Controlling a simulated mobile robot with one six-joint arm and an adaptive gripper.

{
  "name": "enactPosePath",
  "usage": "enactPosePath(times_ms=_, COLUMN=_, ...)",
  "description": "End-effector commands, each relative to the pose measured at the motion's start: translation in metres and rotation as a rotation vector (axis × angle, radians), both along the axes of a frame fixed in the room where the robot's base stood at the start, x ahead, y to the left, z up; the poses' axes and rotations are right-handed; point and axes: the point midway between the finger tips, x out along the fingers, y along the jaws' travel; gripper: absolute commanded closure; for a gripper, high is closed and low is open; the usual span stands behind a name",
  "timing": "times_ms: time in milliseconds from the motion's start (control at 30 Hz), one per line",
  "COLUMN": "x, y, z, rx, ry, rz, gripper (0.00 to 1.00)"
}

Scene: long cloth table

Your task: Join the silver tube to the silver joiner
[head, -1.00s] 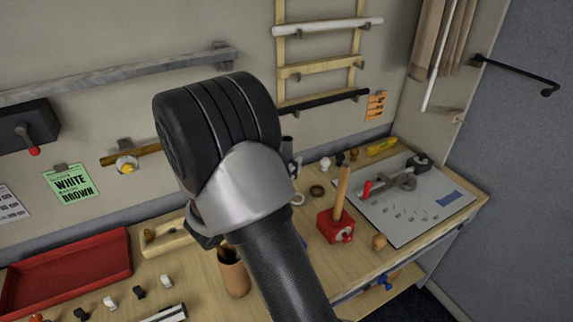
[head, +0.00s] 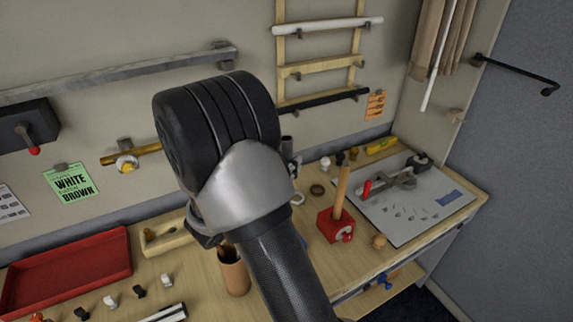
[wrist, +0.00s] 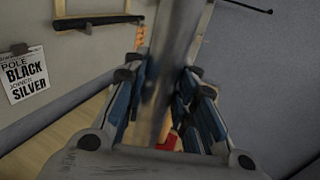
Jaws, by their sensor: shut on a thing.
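My gripper (wrist: 163,72) shows in the wrist view, shut on a long silver-grey tube (wrist: 178,30). The tube passes between the blue-grey fingers and runs out of the top of the picture. Its lower part is blurred between the fingers. In the head view my wrist and forearm fill the middle and hide the gripper and most of what it holds. I cannot pick out a silver joiner for certain; small light and dark fittings, such as a white one (head: 110,302), stand on the table at the lower left.
A red tray (head: 65,274) lies at the left of the table. A red block (head: 335,230) with an upright wooden handle stands right of my arm. A clamp (head: 398,181) lies on a grey board (head: 425,222). A long grey bar (head: 110,76) hangs on the wall.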

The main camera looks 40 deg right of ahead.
Motion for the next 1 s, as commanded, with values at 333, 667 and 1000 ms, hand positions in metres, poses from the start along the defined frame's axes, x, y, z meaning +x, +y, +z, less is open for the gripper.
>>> enactPosePath(times_ms=333, x=0.000, y=0.000, z=0.000, rx=-0.001, ry=0.000, rz=0.000, gripper=1.00)
enactPosePath(times_ms=667, x=0.000, y=0.000, z=-0.004, rx=-0.001, ry=0.000, rz=0.000, gripper=1.00)
enactPosePath(times_ms=1000, x=0.000, y=0.000, z=-0.013, rx=-0.001, ry=0.000, rz=0.000, gripper=1.00)
